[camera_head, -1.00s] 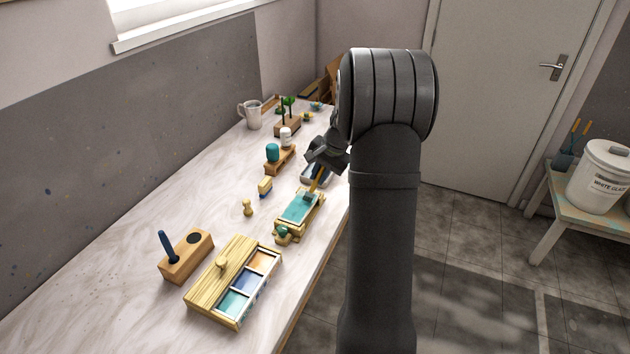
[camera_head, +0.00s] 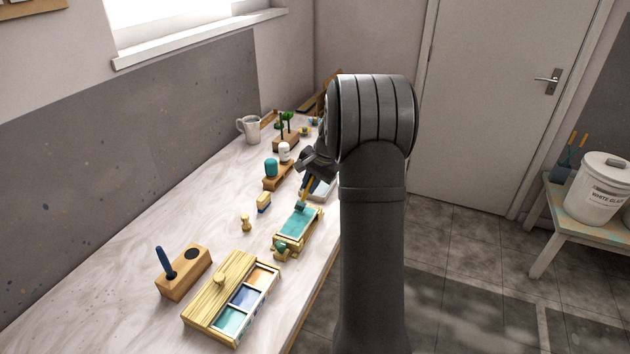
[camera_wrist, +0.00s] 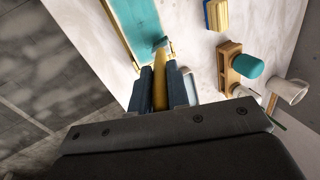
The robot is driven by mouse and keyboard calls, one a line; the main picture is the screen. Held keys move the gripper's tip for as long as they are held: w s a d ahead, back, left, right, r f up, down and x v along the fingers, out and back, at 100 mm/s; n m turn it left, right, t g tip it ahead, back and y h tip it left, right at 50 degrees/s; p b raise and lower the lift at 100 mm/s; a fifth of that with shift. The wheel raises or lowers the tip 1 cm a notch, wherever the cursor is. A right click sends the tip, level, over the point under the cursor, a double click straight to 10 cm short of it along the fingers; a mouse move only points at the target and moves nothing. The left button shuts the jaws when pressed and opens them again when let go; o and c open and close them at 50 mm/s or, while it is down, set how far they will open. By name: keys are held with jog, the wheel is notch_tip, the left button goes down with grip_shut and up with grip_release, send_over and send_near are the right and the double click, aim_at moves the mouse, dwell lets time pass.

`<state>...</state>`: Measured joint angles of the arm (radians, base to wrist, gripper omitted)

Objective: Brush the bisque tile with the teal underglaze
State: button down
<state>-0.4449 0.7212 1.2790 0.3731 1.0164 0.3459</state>
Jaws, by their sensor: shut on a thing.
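The tile (camera_head: 297,223) lies in a wooden holder near the table's right edge. Its visible face is teal, and it also shows teal in the wrist view (camera_wrist: 133,24). My gripper (camera_head: 316,168) is shut on a brush with a yellow-brown handle (camera_wrist: 160,93), beyond the tile's far end. The brush's teal head (camera_head: 301,206) is at the tile's far end; I cannot tell whether it touches. A wooden palette box (camera_head: 214,292) in front has three wells: teal underglaze (camera_head: 230,320), blue and orange.
A wooden block with a blue-handled tool (camera_head: 183,273) stands at the left. A small wooden knob (camera_head: 245,223) and a yellow-and-blue block (camera_head: 263,203) lie left of the tile. Behind are a rack with teal and white jars (camera_head: 278,176) and a mug (camera_head: 249,129).

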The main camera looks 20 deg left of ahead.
notch_tip(320, 180, up, 8)
jog(key=shift+s, duration=0.25)
dwell(1.6)
dwell(0.7)
